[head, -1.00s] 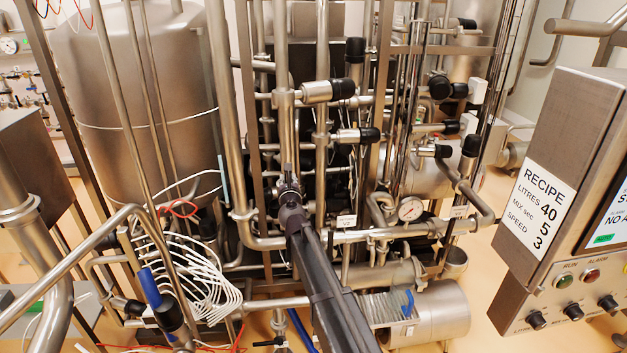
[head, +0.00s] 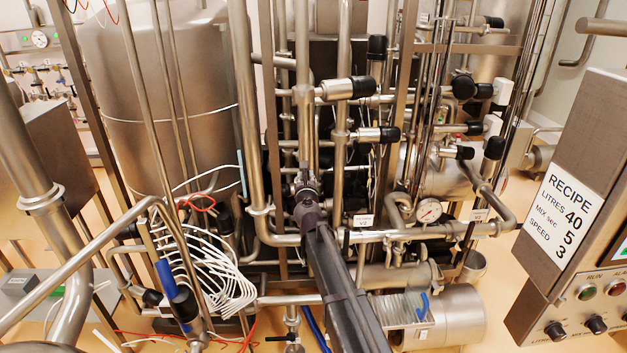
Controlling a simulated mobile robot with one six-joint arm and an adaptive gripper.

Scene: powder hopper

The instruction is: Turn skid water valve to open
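My dark arm reaches up from the bottom of the head view into the pipework. My gripper (head: 304,178) is at its far end, small and in front of a vertical steel pipe. Its fingers are too small to tell open from shut, or whether they touch anything. I cannot tell for sure which part is the skid water valve. A small white tag (head: 363,221) hangs on the pipework right of my gripper, its print too small to read. A blue handle (head: 165,275) stands at lower left, and another blue handle (head: 423,305) shows at lower right.
A large steel tank (head: 165,110) stands at left, with a bundle of white tubes (head: 215,275) below it. A pressure gauge (head: 429,210) sits right of the arm. A control panel with a recipe sign (head: 558,222) juts in at right. Pipes crowd the space around my gripper.

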